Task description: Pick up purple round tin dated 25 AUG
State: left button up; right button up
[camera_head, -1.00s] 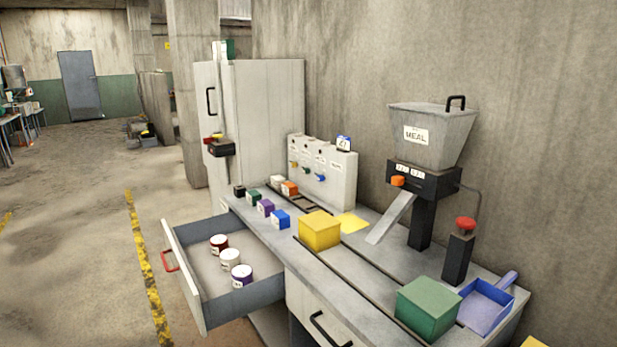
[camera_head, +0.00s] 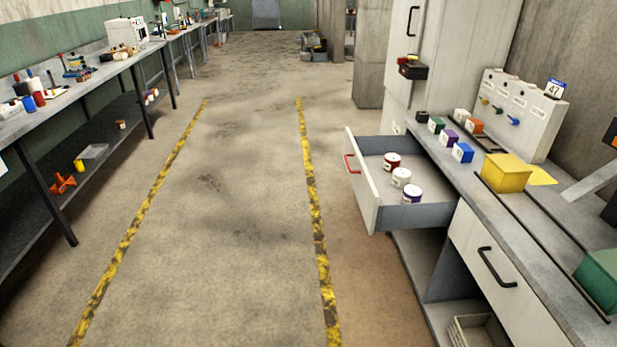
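The open drawer (camera_head: 408,219) at the right holds three round tins with white tops. The nearest tin (camera_head: 412,196) has a purple side. The middle tin (camera_head: 401,177) looks white or cream, and the farthest tin (camera_head: 392,161) is dark red. The tins stand upright in a slanting row, apart from the drawer walls. Their labels are too small to read, so I cannot tell any date. Neither of my grippers is in view.
The counter right of the drawer bears a yellow box (camera_head: 505,173), a green box (camera_head: 600,278), several small coloured blocks and a panel with knobs (camera_head: 517,112). A cabinet (camera_head: 455,60) stands behind. A long workbench (camera_head: 95,80) runs along the left. The floor between yellow lines is clear.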

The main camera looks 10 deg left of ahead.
aim_at(411, 194)
jog(key=i+l, duration=1)
jog(key=i, duration=0.2)
